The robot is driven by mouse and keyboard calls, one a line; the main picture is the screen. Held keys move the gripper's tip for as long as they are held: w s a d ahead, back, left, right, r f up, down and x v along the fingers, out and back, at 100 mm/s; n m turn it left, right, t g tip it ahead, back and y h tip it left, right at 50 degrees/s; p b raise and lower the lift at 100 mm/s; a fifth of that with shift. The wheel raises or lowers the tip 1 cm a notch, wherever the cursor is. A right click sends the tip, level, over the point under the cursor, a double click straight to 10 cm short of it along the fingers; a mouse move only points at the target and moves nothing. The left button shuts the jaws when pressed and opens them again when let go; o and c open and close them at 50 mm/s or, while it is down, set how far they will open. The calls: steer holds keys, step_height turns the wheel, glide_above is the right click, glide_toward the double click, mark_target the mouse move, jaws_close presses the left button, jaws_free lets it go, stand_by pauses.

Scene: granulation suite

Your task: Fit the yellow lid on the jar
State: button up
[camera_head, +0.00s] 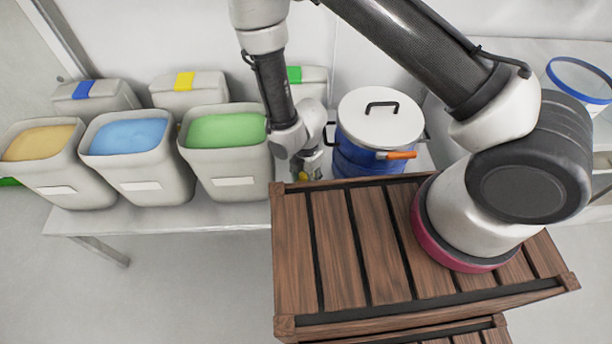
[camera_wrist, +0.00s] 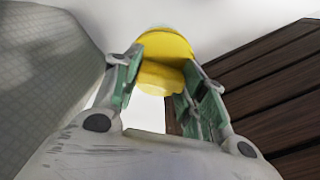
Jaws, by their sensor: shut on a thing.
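My gripper (camera_wrist: 160,88) is shut on the yellow lid (camera_wrist: 163,62), which sits between its two green-padded fingers in the wrist view. A pale, clear rim shows just beyond the lid; I cannot tell whether it is the jar. In the head view, my gripper (camera_head: 308,170) points down in the gap between the green-filled bin and the blue drum, behind the wooden platform's edge. No jar can be clearly made out in either view.
Open bins of tan, blue and green powder (camera_head: 225,131) stand left of my gripper on a pale bench (camera_head: 200,222). The blue drum (camera_head: 350,155) with a white lid stands close on the right. The wooden platform (camera_head: 345,245) is in front. A blue-rimmed tub (camera_head: 580,80) stands far right.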

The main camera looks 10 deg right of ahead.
steer(key=shift+f, duration=0.5)
steer(key=o, duration=1)
steer(key=shift+c, duration=0.2)
step_height(320, 180, up, 12)
